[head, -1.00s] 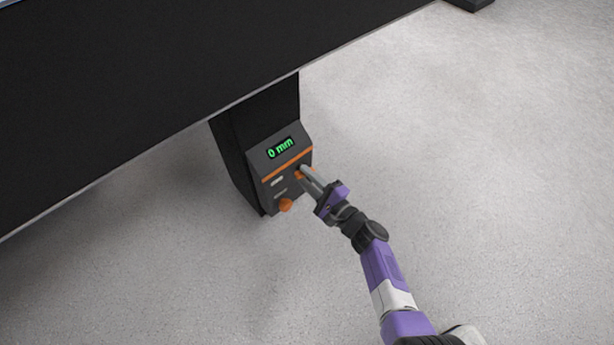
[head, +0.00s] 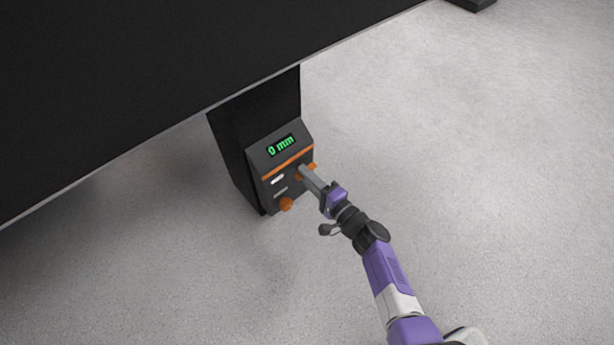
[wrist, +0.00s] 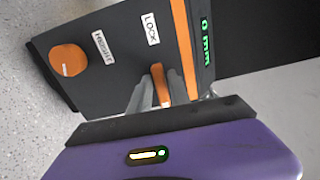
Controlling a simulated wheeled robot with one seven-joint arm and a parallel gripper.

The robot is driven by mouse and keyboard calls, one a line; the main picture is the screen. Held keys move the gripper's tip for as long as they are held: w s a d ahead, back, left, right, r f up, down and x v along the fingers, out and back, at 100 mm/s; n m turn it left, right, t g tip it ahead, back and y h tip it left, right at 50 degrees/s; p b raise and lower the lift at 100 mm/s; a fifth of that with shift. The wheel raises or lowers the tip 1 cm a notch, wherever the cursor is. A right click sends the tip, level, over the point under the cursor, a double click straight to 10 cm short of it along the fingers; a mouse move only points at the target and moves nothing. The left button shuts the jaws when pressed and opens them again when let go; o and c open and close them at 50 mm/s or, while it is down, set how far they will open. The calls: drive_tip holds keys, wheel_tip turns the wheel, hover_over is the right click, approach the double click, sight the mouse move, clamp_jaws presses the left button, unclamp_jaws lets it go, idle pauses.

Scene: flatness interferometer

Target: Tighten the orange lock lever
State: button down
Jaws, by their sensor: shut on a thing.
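The orange lock lever (wrist: 158,82) is on the dark control box (head: 289,176), beside the label LOCK (wrist: 151,29). My gripper (wrist: 156,92) is shut on the lever, with a grey finger on each side of it in the wrist view. The fingers hide part of the lever.
The green display (head: 281,145) reads 0 mm. A large black slab (head: 150,80) overhangs the box. The floor around is clear.

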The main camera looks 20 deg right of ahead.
drive_tip(key=shift+d+f, duration=0.1)
drive_tip(key=c, duration=1.4)
unclamp_jaws()
drive_tip(key=shift+s, duration=0.1)
drive_tip(key=p+v, duration=0.3)
drive_tip(key=v, duration=0.4)
drive_tip(key=shift+s+p, duration=0.3)
drive_tip(key=shift+p, duration=0.05)
drive_tip(key=shift+d, duration=0.1)
